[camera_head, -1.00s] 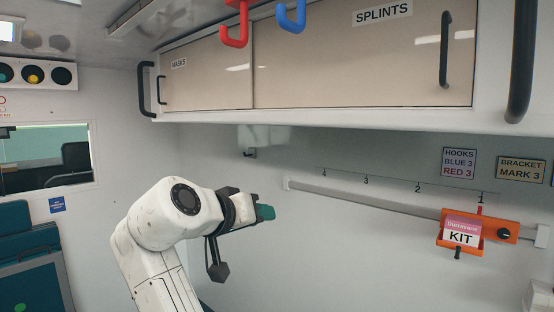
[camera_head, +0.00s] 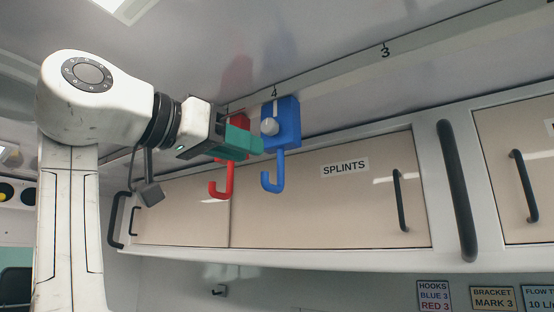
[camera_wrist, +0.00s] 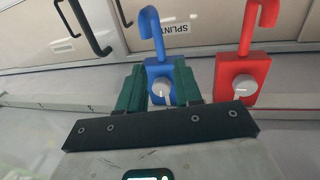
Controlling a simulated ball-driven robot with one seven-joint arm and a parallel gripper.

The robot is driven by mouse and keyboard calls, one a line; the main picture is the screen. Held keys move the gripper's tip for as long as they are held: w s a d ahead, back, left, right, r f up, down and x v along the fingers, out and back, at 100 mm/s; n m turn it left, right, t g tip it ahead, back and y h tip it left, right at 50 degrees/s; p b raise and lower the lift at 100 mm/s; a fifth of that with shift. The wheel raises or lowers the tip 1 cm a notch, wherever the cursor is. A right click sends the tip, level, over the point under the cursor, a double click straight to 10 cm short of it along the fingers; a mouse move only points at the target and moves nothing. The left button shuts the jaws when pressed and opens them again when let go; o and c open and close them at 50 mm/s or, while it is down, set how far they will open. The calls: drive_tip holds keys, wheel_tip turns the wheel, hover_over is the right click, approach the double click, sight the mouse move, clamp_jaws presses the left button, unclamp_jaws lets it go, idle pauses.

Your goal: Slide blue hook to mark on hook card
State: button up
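The blue hook (camera_head: 286,121) hangs from the ceiling rail at mark 4 (camera_head: 275,91), with a grey knob on its block. The red hook (camera_head: 238,124) is just left of it, partly behind my gripper. My gripper (camera_head: 243,142) has teal fingers, spread and pointing at the blue hook's block. In the wrist view the fingers (camera_wrist: 159,88) lie on either side of the blue block (camera_wrist: 158,72); I cannot tell whether they touch it. The red block (camera_wrist: 242,75) is to the right there. The hook card (camera_head: 433,294) reads blue 3, red 3. Mark 3 (camera_head: 385,51) is right along the rail.
The rail (camera_head: 340,75) looks clear between the blue hook and mark 3. Below are the splints cabinet (camera_head: 330,215) and black handles (camera_head: 457,190). A bracket card (camera_head: 492,298) is at the lower right.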

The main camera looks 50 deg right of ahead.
sight(278, 159)
drive_tip(key=d, duration=0.3)
drive_tip(key=s+d+p, duration=0.1)
drive_tip(key=d, duration=0.2)
drive_tip(key=d+p, duration=0.1)
drive_tip(key=d, duration=0.2)
drive_tip(key=shift+s, duration=0.25)
clamp_jaws()
